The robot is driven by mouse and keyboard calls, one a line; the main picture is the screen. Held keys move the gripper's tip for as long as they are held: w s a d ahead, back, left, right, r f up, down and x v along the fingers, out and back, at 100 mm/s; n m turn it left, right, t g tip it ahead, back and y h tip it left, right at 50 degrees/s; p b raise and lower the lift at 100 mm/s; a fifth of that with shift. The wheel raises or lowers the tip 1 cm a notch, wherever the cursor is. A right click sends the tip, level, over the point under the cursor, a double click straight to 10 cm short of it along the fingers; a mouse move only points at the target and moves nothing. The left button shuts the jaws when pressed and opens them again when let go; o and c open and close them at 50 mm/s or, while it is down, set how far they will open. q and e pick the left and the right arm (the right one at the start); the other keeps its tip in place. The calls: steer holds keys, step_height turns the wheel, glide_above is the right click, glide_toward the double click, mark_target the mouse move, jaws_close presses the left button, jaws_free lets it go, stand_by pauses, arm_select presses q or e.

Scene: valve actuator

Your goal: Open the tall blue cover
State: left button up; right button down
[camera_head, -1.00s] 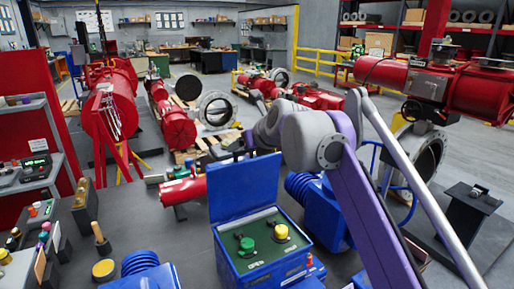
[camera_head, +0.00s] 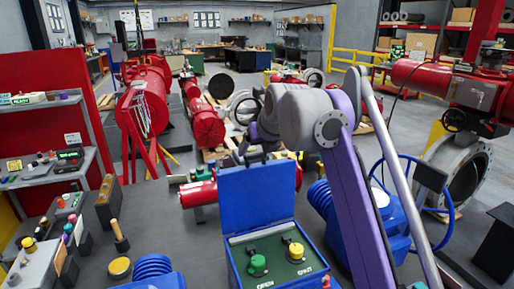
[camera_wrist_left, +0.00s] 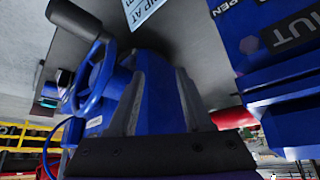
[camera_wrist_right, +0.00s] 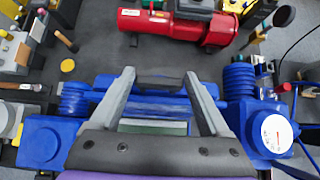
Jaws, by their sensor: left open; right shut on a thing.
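The tall blue cover (camera_head: 257,197) stands raised, roughly upright, at the back of a blue control box. The box's green panel (camera_head: 275,247) is exposed, with a green knob (camera_head: 257,263) and a yellow knob (camera_head: 296,251). My right gripper (camera_wrist_right: 160,78) is shut on the cover at its upper edge; the grip itself is partly hidden behind the cover in the head view. My left gripper (camera_wrist_left: 160,62) is open in the left wrist view, with blue housing beyond its fingers. It does not show in the head view.
A blue handwheel (camera_wrist_left: 91,80) stands left in the left wrist view. A red cylinder (camera_wrist_right: 177,24) lies beyond the box. Grey shelves (camera_head: 45,172) with small parts and a wooden-handled tool (camera_head: 119,235) are at the left. A blue ribbed part (camera_head: 152,268) is nearby.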

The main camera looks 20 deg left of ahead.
jaws_free()
steer(key=shift+s+d, duration=0.1)
arm_select(q)
steer(key=shift+g, duration=0.4)
steer(key=s+f+b, duration=0.1)
steer(key=f, duration=0.1)
steer(key=s+f+b, duration=0.2)
steer(key=f, duration=0.1)
steer(key=shift+f+b, duration=0.3)
steer(key=shift+b, duration=0.05)
steer(key=shift+f, duration=0.15)
steer(key=shift+s, duration=0.1)
arm_select(e)
steer(key=s+d+r, duration=0.2)
steer(key=s+d, duration=0.6)
steer(key=s, duration=0.3)
steer(key=shift+s+d, duration=0.15)
steer(key=shift+d, duration=0.2)
